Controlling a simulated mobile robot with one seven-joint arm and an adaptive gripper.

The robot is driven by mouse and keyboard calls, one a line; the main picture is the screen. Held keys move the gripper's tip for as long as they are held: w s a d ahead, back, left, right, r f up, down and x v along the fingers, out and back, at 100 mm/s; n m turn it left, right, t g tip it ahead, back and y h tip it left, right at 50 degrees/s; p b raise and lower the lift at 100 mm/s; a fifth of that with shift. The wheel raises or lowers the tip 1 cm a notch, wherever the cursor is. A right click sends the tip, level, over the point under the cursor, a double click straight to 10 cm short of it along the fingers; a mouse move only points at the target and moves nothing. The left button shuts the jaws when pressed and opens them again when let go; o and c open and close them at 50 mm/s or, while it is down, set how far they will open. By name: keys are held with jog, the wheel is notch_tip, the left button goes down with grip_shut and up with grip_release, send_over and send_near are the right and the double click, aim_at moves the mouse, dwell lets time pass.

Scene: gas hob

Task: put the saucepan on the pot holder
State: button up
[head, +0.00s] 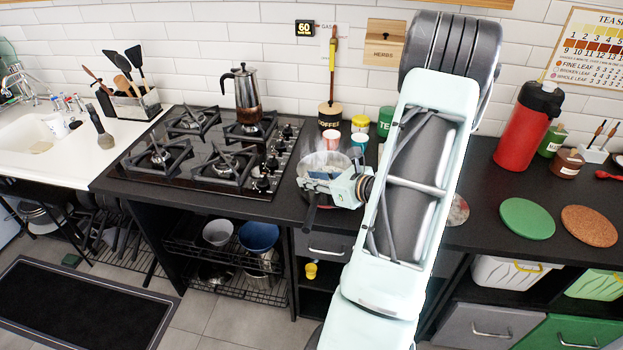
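The steel saucepan (313,161) stands on the dark counter just right of the hob. Its dark handle (310,214) points toward the counter's front edge. My gripper (314,184) is over the saucepan's near side, at the base of the handle, and hides part of the pan. Whether its fingers are closed on the handle is too small to tell. Two flat round mats lie on the right part of the counter: a green one (527,218) and a brown cork-like one (590,225). I cannot tell which is the pot holder.
A moka pot (246,94) stands on the gas hob (190,185). Behind the saucepan are a coffee canister (330,116) and cups (331,140). My arm crosses the counter and partly hides another round item (458,211). A red flask (527,127) stands behind the mats.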

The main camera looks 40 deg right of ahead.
jog(key=v, duration=1.2)
